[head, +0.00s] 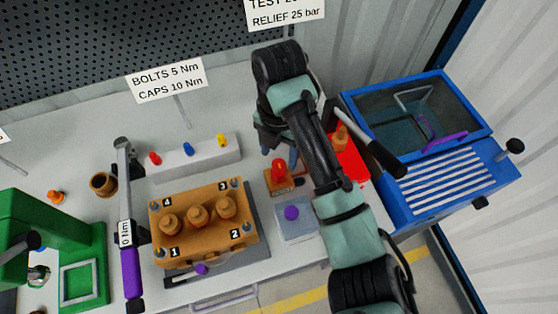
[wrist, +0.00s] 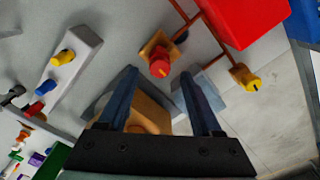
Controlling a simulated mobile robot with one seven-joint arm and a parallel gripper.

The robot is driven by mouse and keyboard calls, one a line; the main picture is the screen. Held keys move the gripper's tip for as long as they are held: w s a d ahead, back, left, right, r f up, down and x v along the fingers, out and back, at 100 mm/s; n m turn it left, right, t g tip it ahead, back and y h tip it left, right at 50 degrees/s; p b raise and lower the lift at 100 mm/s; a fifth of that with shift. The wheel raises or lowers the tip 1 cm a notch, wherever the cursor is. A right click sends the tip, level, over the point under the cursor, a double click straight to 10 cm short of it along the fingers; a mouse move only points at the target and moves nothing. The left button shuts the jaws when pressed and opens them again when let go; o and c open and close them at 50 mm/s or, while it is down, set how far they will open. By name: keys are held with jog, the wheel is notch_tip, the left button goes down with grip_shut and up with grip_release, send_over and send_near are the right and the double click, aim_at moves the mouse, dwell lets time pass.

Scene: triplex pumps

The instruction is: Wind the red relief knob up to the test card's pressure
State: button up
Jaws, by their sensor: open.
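The red relief knob (head: 279,168) stands on a small orange block on the bench, and also shows in the wrist view (wrist: 160,62). My gripper (wrist: 158,75) is open and empty, its dark blue fingers spread apart. In the wrist view the knob lies between the fingertips in the picture, just beyond them, with clear gaps on both sides. In the head view the fingers (head: 281,153) are close behind and above the knob. The test card (head: 285,14) reads "RELIEF 25 bar"; its top line is cut off. I cannot see a readable pressure gauge.
The orange pump block (head: 204,225) is left of the knob. A red box (head: 350,165) is close right, partly behind my arm. A yellow knob (wrist: 252,82) is beside red pipes. A blue tank (head: 420,115) stands far right.

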aim_at(279, 163)
jog(key=shift+f, duration=1.85)
grip_shut()
